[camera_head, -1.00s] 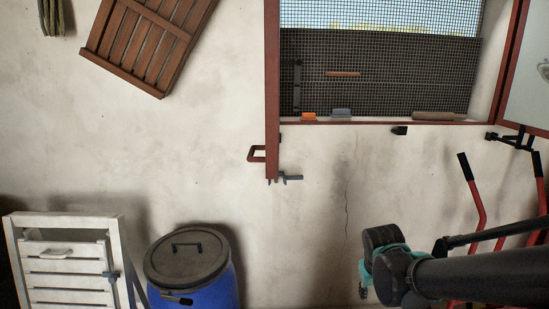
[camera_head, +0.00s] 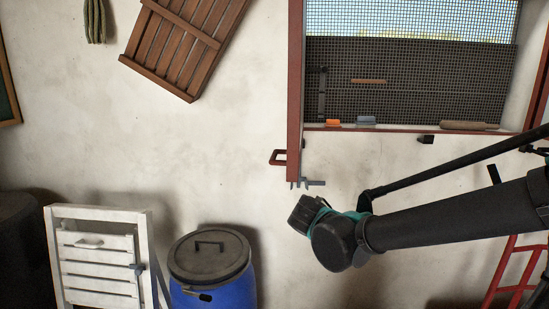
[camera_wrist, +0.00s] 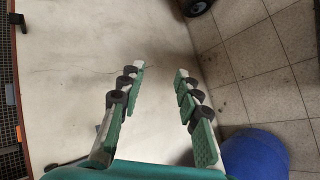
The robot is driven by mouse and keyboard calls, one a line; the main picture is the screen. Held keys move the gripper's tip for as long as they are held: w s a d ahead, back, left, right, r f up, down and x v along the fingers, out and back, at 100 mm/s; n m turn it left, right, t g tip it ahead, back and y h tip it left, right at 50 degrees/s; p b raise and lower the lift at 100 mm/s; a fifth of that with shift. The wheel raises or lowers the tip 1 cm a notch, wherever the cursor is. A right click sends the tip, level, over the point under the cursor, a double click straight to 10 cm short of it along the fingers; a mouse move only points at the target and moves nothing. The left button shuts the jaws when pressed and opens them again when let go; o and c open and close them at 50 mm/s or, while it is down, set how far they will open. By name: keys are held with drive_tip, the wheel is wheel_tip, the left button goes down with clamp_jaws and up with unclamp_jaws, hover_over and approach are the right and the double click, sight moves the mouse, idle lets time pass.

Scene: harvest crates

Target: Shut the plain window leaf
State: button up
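The window (camera_head: 430,127) is a red-framed opening with mesh at the upper right of the head view. Its left leaf (camera_head: 295,90) stands open, seen nearly edge-on, with a red loop handle (camera_head: 278,157) low on its left side and a grey latch piece (camera_head: 308,183) at its foot. At the right edge only a strip of the right leaf's red frame (camera_head: 539,75) shows. I cannot tell from this moment which leaf is plain. My gripper's wrist end is below the left leaf's foot in the picture. In the wrist view my gripper (camera_wrist: 160,75) is open and empty, fingers apart.
A blue barrel with a dark lid (camera_head: 208,260) and a white slatted crate or gate (camera_head: 100,212) stand at lower left. A brown slatted panel (camera_head: 185,45) hangs on the wall. Small items line the sill.

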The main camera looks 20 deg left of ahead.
drive_tip(key=s+a+r+n+t, duration=0.2)
drive_tip(key=a+r, duration=0.3)
drive_tip(key=a, duration=0.2)
drive_tip(key=s+a+r+n+t, duration=0.25)
drive_tip(key=a+r, duration=0.25)
drive_tip(key=a, duration=0.3)
drive_tip(key=n+t+y, duration=0.1)
drive_tip(key=t+y, duration=0.1)
drive_tip(key=t, duration=0.4)
approach(274, 154)
drive_tip(key=shift+g, duration=0.25)
drive_tip(key=x, duration=1)
drive_tip(key=shift+w+a+f, duration=0.15)
clamp_jaws()
